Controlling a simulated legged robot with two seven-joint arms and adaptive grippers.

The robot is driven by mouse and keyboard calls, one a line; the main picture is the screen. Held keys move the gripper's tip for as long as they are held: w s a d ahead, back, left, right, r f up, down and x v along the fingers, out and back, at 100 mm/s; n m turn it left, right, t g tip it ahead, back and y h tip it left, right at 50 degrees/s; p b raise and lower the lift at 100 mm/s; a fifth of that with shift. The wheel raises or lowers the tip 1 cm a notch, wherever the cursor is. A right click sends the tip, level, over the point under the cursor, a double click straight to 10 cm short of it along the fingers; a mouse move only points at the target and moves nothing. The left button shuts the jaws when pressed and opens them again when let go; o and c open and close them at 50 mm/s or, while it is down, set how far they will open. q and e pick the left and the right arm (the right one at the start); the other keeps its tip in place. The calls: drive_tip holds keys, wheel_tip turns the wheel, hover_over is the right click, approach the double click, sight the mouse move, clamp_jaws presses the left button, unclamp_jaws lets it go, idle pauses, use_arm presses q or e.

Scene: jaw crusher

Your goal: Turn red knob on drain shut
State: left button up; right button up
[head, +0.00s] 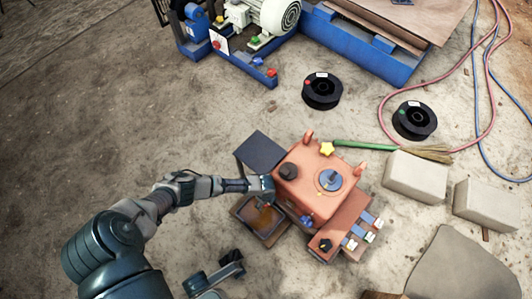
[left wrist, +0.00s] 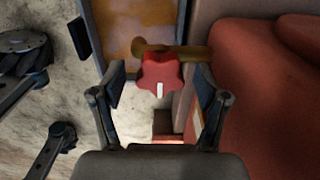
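The red star-shaped knob (left wrist: 162,74) with a white mark sits on a brass drain pipe (left wrist: 188,51) in the left wrist view. The pipe comes out of the orange-red machine housing (head: 318,181), which fills the right of the wrist view. My left gripper (left wrist: 160,92) is open, with one finger on each side of the knob and a visible gap to each. In the head view my left gripper (head: 264,190) is at the housing's left side, and the red knob is hidden there.
A tray with brown contents (head: 240,210) lies below the drain. A yellow star knob (head: 327,149), a blue knob (head: 306,220) and several levers (head: 362,232) are on the machine. Concrete blocks (head: 416,177) stand to the right. The ground left of the machine is mostly clear.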

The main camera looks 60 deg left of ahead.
use_arm(q)
drive_tip(key=shift+r, duration=0.2)
wheel_tip(320, 180, up, 11)
drive_tip(key=shift+r, duration=0.2)
idle(0.6)
